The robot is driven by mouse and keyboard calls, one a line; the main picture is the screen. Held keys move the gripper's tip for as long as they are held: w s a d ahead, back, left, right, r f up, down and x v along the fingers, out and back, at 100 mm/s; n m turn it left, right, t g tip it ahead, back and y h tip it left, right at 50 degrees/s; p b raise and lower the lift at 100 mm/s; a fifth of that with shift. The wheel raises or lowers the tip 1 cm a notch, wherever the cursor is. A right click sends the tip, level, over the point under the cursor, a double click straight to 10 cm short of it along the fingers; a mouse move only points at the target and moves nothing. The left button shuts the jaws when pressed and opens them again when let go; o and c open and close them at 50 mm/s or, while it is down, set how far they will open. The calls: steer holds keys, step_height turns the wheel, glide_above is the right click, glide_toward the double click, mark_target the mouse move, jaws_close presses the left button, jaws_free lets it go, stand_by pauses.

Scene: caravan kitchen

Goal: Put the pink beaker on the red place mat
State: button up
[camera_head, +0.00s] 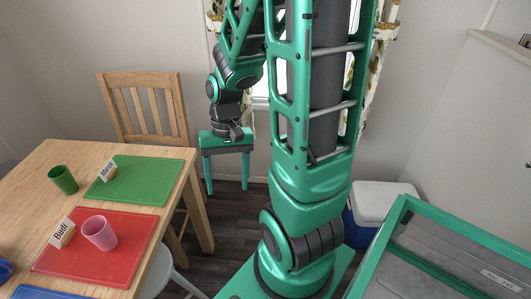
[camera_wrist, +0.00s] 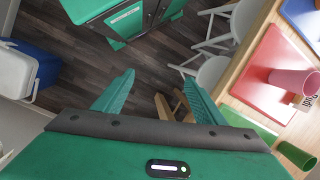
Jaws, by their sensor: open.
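In the wrist view the pink beaker (camera_wrist: 294,84) and the red place mat (camera_wrist: 262,62) show at the right. My gripper (camera_head: 227,190) is open and empty, pointing down to the right of the table. In the wrist view its two fingers (camera_wrist: 157,95) are spread apart with floor between them. Nothing touches the beaker except the mat beneath it.
A green mat (camera_head: 140,186) with a "Marek" card lies farther back, a green beaker (camera_head: 63,179) left of it. A blue item (camera_head: 5,270) is at the left edge. Wooden chair (camera_head: 145,105) and white chair (camera_head: 160,275) stand by the table. A cool box (camera_head: 385,203) stands right.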

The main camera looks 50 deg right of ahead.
steer(key=s+d+r+h, duration=0.1)
steer(key=s+d+r, duration=0.2)
steer(key=s+r, duration=0.1)
steer(key=s+d+r+t+h, duration=0.1)
steer(key=s+d+r, duration=0.2)
steer(key=s+r, duration=0.2)
steer(key=shift+s+r+n, duration=0.2)
steer(key=shift+r+n, duration=0.1)
steer(key=shift+r, duration=0.65)
